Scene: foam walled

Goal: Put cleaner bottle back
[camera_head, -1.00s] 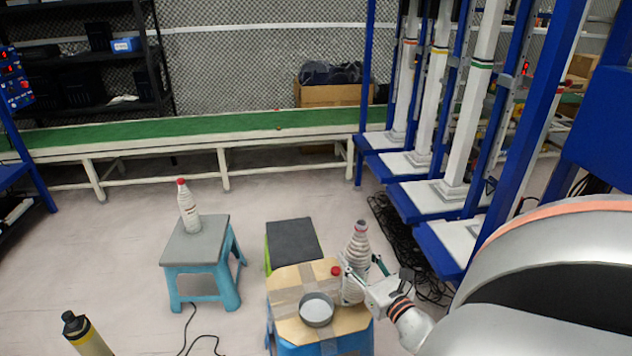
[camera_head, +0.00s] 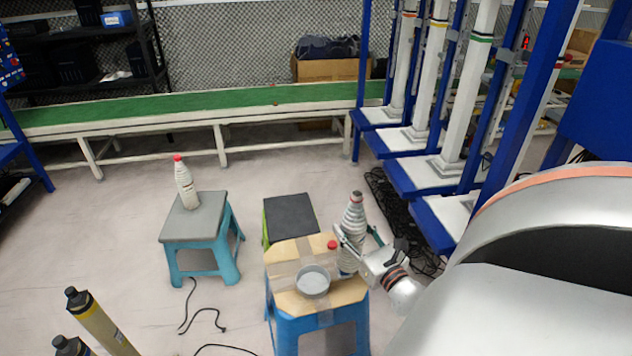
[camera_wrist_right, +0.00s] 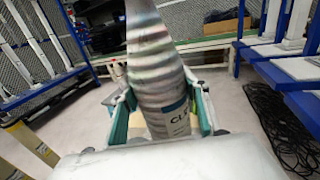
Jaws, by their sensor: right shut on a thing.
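The cleaner bottle (camera_head: 354,218) is pale and ribbed, with a narrow neck, and stands nearly upright at the right edge of a wooden-topped blue stool (camera_head: 288,252). I cannot tell whether its base touches the top. My right gripper (camera_head: 352,248) is shut around its body. In the right wrist view the bottle (camera_wrist_right: 158,70) fills the space between the green-padded fingers, and a label with "CL" shows low on it; its top is cut off. A similar red-capped bottle (camera_head: 186,185) stands on a grey-topped stool (camera_head: 192,222) to the left. My left gripper is out of view.
A round grey dish (camera_head: 313,281) and a small red object (camera_head: 332,245) are on the wooden top. A dark-topped stool (camera_head: 290,218) stands just behind. Black-topped yellow cylinders (camera_head: 98,318) stand front left. Blue-framed racks (camera_head: 430,175) and cables are at right. Open floor lies left.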

